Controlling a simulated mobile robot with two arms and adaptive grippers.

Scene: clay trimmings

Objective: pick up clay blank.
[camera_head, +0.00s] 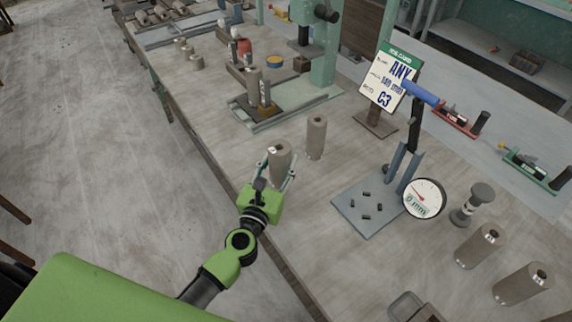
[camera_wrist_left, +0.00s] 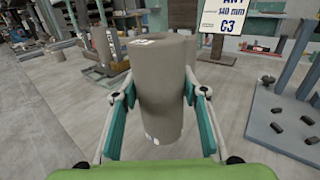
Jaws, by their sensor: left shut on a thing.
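A grey-brown clay blank (camera_head: 280,158), an upright cylinder, stands between the fingers of my left gripper (camera_head: 273,172) near the table's front edge. In the left wrist view the same blank (camera_wrist_left: 157,85) fills the middle, with the teal finger pads (camera_wrist_left: 157,120) on its two sides. The left gripper is shut on it. A small pale mark shows on its top rim. I cannot tell whether its base touches the table. A second similar cylinder (camera_head: 316,137) stands upright just behind and to the right, apart from the gripper. My right gripper is not in view.
A card reading "ANY", "C3" (camera_head: 390,80) stands behind. A gauge stand with a plate (camera_head: 369,209) and dial (camera_head: 424,198) is to the right. Two cylinders (camera_head: 480,246) (camera_head: 521,284) stand at the front right. A green press (camera_head: 323,60) is at the back.

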